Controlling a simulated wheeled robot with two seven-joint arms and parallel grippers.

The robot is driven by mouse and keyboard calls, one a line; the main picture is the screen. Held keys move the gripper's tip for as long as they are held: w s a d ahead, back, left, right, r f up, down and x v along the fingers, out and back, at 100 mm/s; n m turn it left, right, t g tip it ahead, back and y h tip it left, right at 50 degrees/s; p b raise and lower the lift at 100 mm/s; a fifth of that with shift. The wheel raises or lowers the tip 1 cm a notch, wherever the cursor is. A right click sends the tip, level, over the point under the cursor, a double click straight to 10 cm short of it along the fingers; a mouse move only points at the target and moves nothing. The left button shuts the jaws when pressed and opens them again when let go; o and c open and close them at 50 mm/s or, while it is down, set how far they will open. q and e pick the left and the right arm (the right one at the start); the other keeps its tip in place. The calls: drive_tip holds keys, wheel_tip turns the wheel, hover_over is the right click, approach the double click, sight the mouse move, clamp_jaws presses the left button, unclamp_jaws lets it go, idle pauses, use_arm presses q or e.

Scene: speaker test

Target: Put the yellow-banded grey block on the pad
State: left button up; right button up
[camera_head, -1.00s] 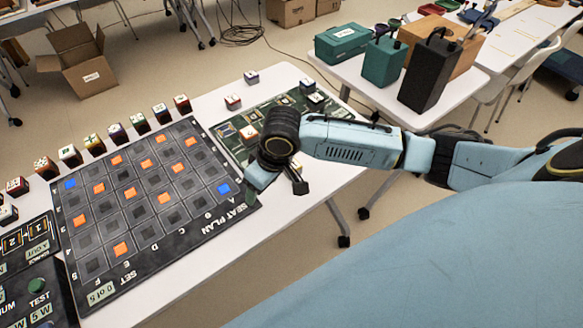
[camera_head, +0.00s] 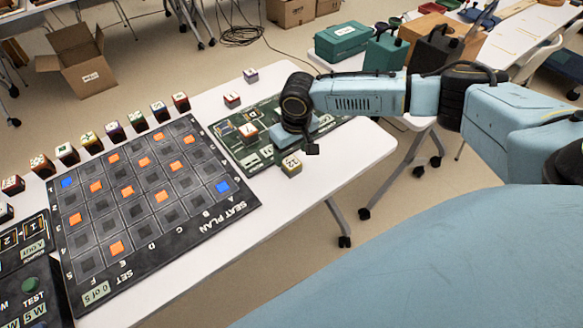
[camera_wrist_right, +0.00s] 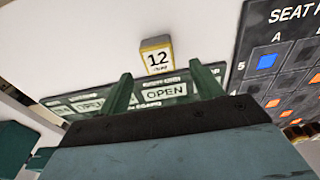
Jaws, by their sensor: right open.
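A small block with yellow sides and a pale top (camera_head: 291,166) stands on the white table at the near edge of the dark green board. It also shows in the right wrist view (camera_wrist_right: 157,55), with "12" on its face, a yellow band around it and grey on its side. My right gripper (camera_head: 298,145) is over the green board beside this block. In the wrist view its two green fingers (camera_wrist_right: 163,88) are apart and empty, with the block just beyond their tips, not between them. I cannot tell which marked area is the pad. My left gripper is not in view.
The black seat-plan board (camera_head: 160,228) with orange and blue squares lies to the left. Several small blocks line its far edge. The green board (camera_head: 230,150) carries another block (camera_head: 248,131). A panel with a green button (camera_head: 30,284) is at lower left.

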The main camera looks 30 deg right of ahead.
sight(291, 162)
drive_tip(key=shift+f, duration=0.3)
drive_tip(key=f, duration=0.2)
drive_tip(key=f+b, duration=0.1)
drive_tip(key=f, duration=0.1)
drive_tip(key=shift+w+f, duration=0.2)
drive_tip(key=shift+f, duration=0.2)
drive_tip(key=shift+c, duration=0.6)
drive_tip(key=c, duration=0.9)
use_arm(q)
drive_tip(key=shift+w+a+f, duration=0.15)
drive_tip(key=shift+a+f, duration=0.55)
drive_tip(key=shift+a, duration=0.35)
use_arm(e)
drive_tip(key=shift+c, duration=0.8)
drive_tip(key=shift+r, duration=0.15)
